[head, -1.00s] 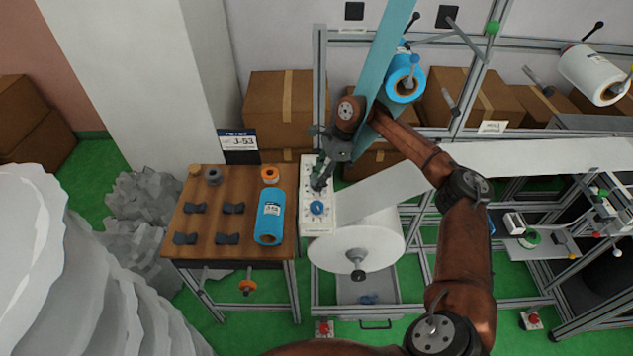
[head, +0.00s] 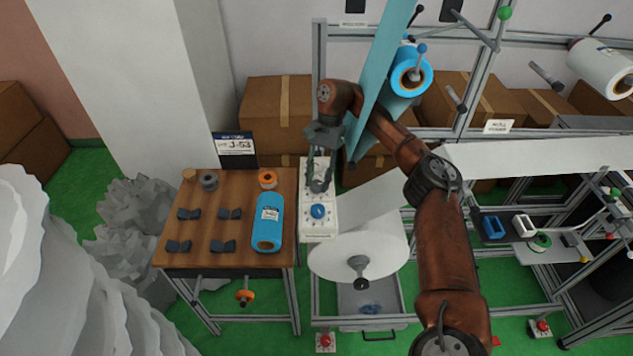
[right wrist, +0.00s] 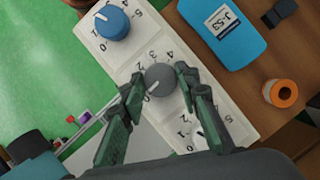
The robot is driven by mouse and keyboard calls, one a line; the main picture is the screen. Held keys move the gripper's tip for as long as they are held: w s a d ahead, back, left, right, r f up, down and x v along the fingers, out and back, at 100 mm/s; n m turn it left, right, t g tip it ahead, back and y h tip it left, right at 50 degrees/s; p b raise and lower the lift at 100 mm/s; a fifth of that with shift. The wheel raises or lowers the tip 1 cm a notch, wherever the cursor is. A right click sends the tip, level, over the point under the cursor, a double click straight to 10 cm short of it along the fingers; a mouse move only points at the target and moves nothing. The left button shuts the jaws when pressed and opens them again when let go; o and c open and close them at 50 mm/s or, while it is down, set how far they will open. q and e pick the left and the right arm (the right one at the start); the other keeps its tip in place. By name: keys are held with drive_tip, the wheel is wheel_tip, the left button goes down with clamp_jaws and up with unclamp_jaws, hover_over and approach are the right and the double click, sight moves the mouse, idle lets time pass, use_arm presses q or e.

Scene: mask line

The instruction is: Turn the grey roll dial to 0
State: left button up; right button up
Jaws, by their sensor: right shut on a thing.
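The grey roll dial (right wrist: 161,78) sits on a white panel (right wrist: 75,28), between a blue dial (right wrist: 113,22) and another partly hidden dial (right wrist: 203,136). My right gripper (right wrist: 163,84) is shut on the grey dial, one finger on each side. The grey dial's white mark points to the lower left in the wrist view, towards the low-number end of its scale. The number there is hard to read beside the finger. In the head view, my right gripper (head: 319,187) covers most of the dial, just above the blue dial (head: 318,211). My left gripper is out of view.
A wooden table (head: 205,252) stands left of the panel with a blue roll (head: 268,222), an orange ring (head: 267,179) and several dark blocks. A large white roll (head: 345,250) hangs below right of the panel. A blue film strip (head: 384,65) passes close beside my right arm.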

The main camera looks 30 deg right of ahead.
drive_tip(key=shift+w+d+r+n, duration=0.1)
drive_tip(key=shift+w+r+n, duration=0.05)
drive_tip(key=shift+n, duration=0.35)
drive_tip(key=o, duration=1.2)
drive_tip(key=shift+c, duration=0.2)
drive_tip(key=v, duration=0.7)
drive_tip(key=shift+w+r, duration=0.15)
